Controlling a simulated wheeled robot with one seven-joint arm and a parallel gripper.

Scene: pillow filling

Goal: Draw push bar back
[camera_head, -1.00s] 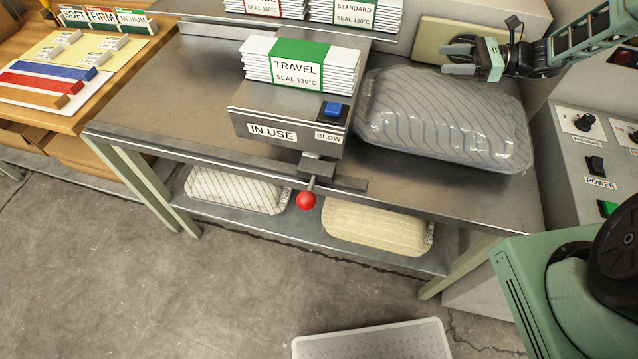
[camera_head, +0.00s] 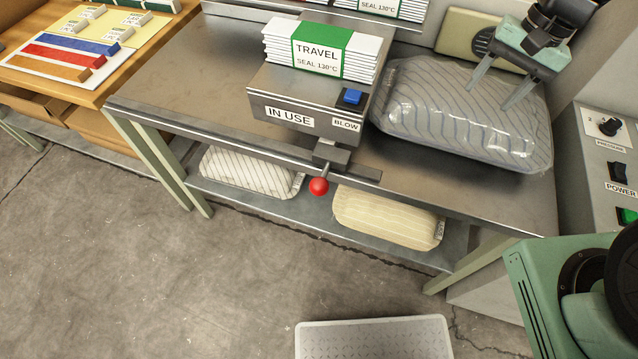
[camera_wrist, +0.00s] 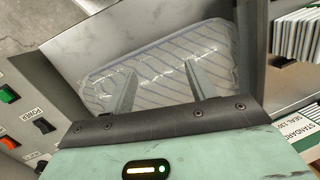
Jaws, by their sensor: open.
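A rod with a red ball knob (camera_head: 318,186) sticks out at the front edge of the metal bench, below the grey box marked IN USE (camera_head: 270,108). A dark flat bar (camera_head: 352,172) runs along the edge by it; I cannot tell which part is the push bar. My gripper (camera_head: 491,96) is open, pointing down over the grey striped pillow in clear wrap (camera_head: 430,115), to the right of the box. The wrist view shows the open fingers (camera_wrist: 158,72) in front of the wrapped pillow (camera_wrist: 155,55), with nothing visibly held between them.
A stack of TRAVEL packets (camera_head: 318,48) stands on the box, beside a blue BLOW button (camera_head: 352,97). Two pillows, white (camera_head: 250,170) and cream (camera_head: 388,217), lie on the lower shelf. A control panel (camera_head: 603,155) stands at right. The floor before the bench is mostly clear.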

